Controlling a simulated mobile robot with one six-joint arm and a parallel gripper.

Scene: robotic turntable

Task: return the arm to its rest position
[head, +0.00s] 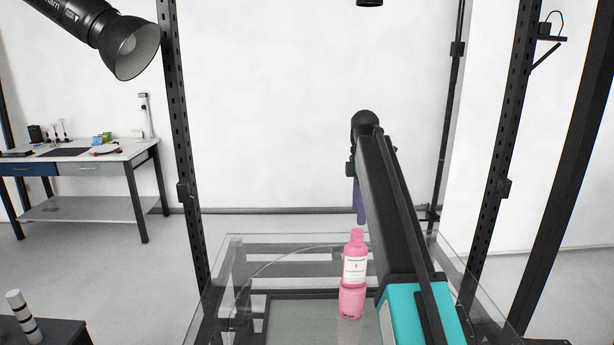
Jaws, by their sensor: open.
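My arm (395,215) rises from the lower right and bends at a black joint (364,122) near the picture's middle. Below that joint hangs my gripper (360,205), seen as a narrow purple part, with the rest hidden behind the arm link. It is open, and its tip is above and just behind the cap of a pink bottle (354,270) in the picture. The bottle stands upright with a white label, and nothing grips it. It stands on or inside a glass-walled station (225,290) whose curved glass edge shows at left.
Black perforated posts (180,150) stand on both sides of the station. A large lamp (132,48) hangs at the upper left. A workbench (95,155) with small items stands far left, and a dark table with a striped cylinder (22,315) is at the lower left.

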